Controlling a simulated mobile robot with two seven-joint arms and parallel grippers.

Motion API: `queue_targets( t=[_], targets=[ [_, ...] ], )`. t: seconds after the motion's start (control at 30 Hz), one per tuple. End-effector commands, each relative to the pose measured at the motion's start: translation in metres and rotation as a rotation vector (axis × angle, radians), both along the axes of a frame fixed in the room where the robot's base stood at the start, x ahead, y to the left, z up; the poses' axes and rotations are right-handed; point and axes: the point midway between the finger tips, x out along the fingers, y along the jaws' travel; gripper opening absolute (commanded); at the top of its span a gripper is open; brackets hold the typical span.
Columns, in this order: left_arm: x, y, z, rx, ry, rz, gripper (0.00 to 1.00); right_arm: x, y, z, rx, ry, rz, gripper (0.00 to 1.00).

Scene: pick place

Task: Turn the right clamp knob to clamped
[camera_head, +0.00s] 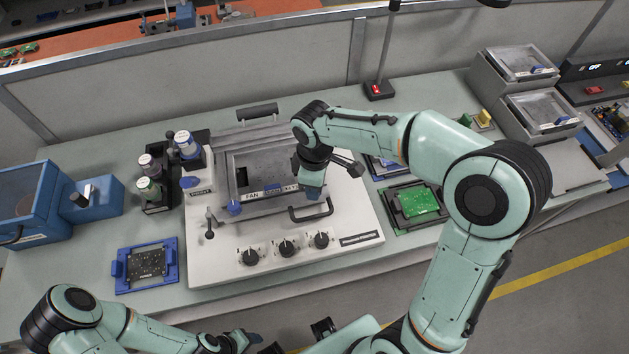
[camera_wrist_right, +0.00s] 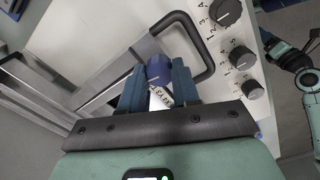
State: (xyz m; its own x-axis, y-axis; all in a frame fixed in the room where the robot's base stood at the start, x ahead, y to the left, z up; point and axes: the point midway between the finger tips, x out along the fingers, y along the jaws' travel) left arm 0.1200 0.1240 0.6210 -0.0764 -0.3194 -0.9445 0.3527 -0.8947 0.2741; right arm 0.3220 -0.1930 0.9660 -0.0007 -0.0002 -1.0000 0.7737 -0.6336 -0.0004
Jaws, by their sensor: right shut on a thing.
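The right clamp knob (camera_wrist_right: 158,68) is blue and stands on the edge of the fixture's metal frame. My right gripper (camera_head: 312,192) is above it, its blue fingers on either side of the knob and shut on it; the wrist view shows the gripper (camera_wrist_right: 157,78) too. In the head view the gripper hides the knob. A white label with dark lettering, partly hidden, lies beside the knob. The left clamp knob (camera_head: 234,208), also blue, sits at the frame's front left corner. My left gripper (camera_head: 238,341) is low at the bottom edge, its fingers unclear.
The white fixture panel (camera_head: 350,222) carries a black handle (camera_head: 311,208) close to my right gripper and several black dials (camera_head: 287,248) in front. Bottles in a black rack (camera_head: 157,190) stand left. A green circuit board (camera_head: 418,202) lies right. A blue-framed board (camera_head: 146,263) lies front left.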

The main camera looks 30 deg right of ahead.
Motion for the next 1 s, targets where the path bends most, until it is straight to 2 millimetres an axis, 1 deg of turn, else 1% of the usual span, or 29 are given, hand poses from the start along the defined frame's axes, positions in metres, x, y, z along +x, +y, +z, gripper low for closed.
queue_targets(
  t=[0.2,0.4,0.93,0.97,1.0],
  targets=[
    [0.0029,0.0000,0.0046,0.000,-0.003,0.000,0.56,0.0004,0.0000,0.0013,0.000,-0.002,0.122,0.00],
    [0.0041,0.0000,0.0062,0.000,-0.004,0.000,0.56,0.0004,0.0002,0.0010,0.000,-0.004,0.183,0.00],
    [0.0043,0.0000,0.0066,-0.001,-0.005,0.001,0.56,0.0003,0.0002,0.0008,0.000,-0.004,0.205,0.00],
    [0.0043,0.0000,0.0066,-0.001,-0.005,0.001,0.56,0.0004,0.0002,0.0009,0.000,-0.004,0.205,0.34],
    [0.0043,0.0000,0.0066,-0.001,-0.005,0.000,0.56,0.0003,0.0002,0.0008,0.000,-0.004,0.205,0.47]
  ],
)
